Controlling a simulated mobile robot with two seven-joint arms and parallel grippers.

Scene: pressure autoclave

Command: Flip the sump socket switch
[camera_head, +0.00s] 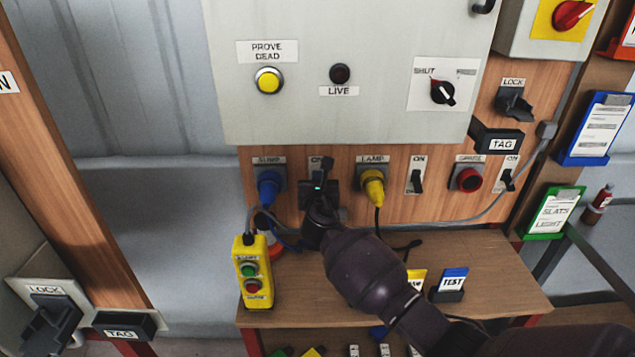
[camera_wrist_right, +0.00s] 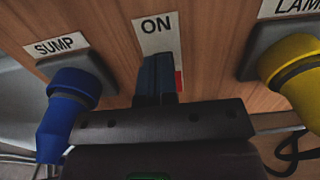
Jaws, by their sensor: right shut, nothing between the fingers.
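The blue sump socket and plug (camera_head: 269,186) is on the wooden board under a SUMP label; it also shows at the left in the right wrist view (camera_wrist_right: 76,92). The sump switch's white ON plate (camera_head: 315,162) is just right of it, and its upper part shows in the wrist view (camera_wrist_right: 155,28). My right gripper (camera_head: 326,165) is in front of this plate, fingers shut and empty. In the wrist view its fingertips (camera_wrist_right: 157,66) are over the plate below the ON text, with a red patch beside them. The switch lever is hidden; contact cannot be told. My left gripper is not in view.
The yellow lamp plug (camera_head: 373,186) and its ON switch (camera_head: 416,178) are close to the right. A grey cabinet (camera_head: 340,115) overhangs above. A yellow push-button box (camera_head: 253,272) stands on the wooden shelf (camera_head: 505,285) below. Cables hang near the gripper.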

